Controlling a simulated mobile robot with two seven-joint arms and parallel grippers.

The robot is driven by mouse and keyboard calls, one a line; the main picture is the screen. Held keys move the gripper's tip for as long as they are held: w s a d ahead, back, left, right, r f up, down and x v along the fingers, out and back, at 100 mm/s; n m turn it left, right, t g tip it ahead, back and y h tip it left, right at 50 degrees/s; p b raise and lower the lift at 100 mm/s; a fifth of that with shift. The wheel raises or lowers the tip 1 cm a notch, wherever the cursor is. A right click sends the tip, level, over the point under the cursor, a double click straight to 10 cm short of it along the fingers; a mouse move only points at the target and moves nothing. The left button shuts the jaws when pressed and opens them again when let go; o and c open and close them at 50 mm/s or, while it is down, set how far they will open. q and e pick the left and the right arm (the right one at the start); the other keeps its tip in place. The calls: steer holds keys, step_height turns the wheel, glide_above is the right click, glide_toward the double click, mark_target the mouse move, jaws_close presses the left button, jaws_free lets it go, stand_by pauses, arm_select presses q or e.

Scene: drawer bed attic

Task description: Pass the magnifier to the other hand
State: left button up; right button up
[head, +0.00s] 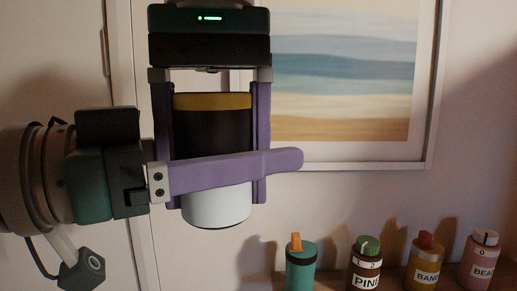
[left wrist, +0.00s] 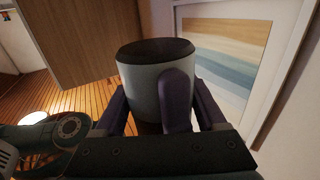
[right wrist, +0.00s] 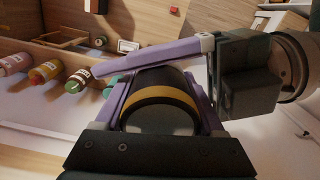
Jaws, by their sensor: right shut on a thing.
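The magnifier (head: 216,208) is an upright cylinder with a white lower end, black middle and yellow band. My right gripper (head: 210,196) reaches down from above, shut on its sides. The black body and yellow band (right wrist: 165,98) are close in the right wrist view. My left gripper (head: 300,158) comes in from the left, its fingers spread around the magnifier. One left finger crosses in front of the magnifier; the other is hidden in the head view. In the left wrist view, the magnifier's grey-white end (left wrist: 140,88) lies between the spread fingers, partly covered by a right finger.
Several labelled bottles stand at the lower right, including a teal one (head: 301,268), a brown one (head: 366,270) and a pink one (head: 480,265). A framed picture (head: 350,80) hangs on the wall behind. A wooden cabinet (left wrist: 80,40) shows in the left wrist view.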

arm_select(q)
steer(key=shift+s+d, duration=0.2)
steer(key=c, duration=0.7)
arm_select(e)
steer(key=shift+w, duration=0.2)
steer(key=o, duration=1.5)
steer(key=shift+c, duration=0.2)
steer(key=shift+r, duration=0.1)
